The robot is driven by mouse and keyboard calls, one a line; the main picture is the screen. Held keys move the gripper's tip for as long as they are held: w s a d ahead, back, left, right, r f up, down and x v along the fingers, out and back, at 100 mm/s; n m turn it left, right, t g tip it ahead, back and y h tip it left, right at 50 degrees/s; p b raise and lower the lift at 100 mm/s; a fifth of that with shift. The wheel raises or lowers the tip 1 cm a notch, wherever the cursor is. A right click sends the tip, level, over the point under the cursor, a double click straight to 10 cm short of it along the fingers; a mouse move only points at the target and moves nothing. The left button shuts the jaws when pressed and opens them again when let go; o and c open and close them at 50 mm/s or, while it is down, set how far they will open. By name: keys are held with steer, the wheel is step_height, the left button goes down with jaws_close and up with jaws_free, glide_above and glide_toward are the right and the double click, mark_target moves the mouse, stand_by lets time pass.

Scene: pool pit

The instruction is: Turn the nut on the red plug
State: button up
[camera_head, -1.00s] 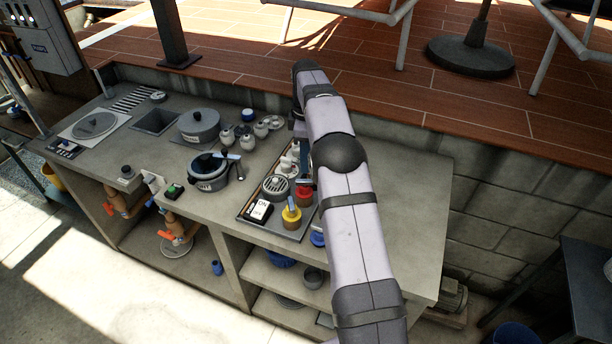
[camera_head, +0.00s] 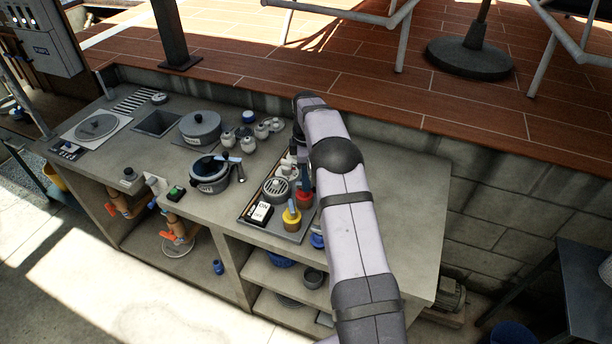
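The red plug (camera_head: 304,197) stands on the right side of a grey tray (camera_head: 262,226) on the counter. My arm comes in from the lower right and bends over at its far end. The part of my gripper (camera_head: 304,177) that shows is small and dark, just above the red plug. It overlaps the plug's top, and I cannot tell whether it touches. My arm hides part of it, so its fingers cannot be made out. The nut on the red plug is too small and covered to see clearly.
A yellow plug (camera_head: 291,215) stands close in front of the red one. A round grey grille (camera_head: 276,188) and a white-and-black switch box (camera_head: 260,213) share the tray. A pot with a handle (camera_head: 210,174) stands to the left. The counter right of my arm is clear.

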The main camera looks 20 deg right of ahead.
steer(key=shift+f, duration=0.35)
steer(key=shift+c, duration=0.7)
jaws_close()
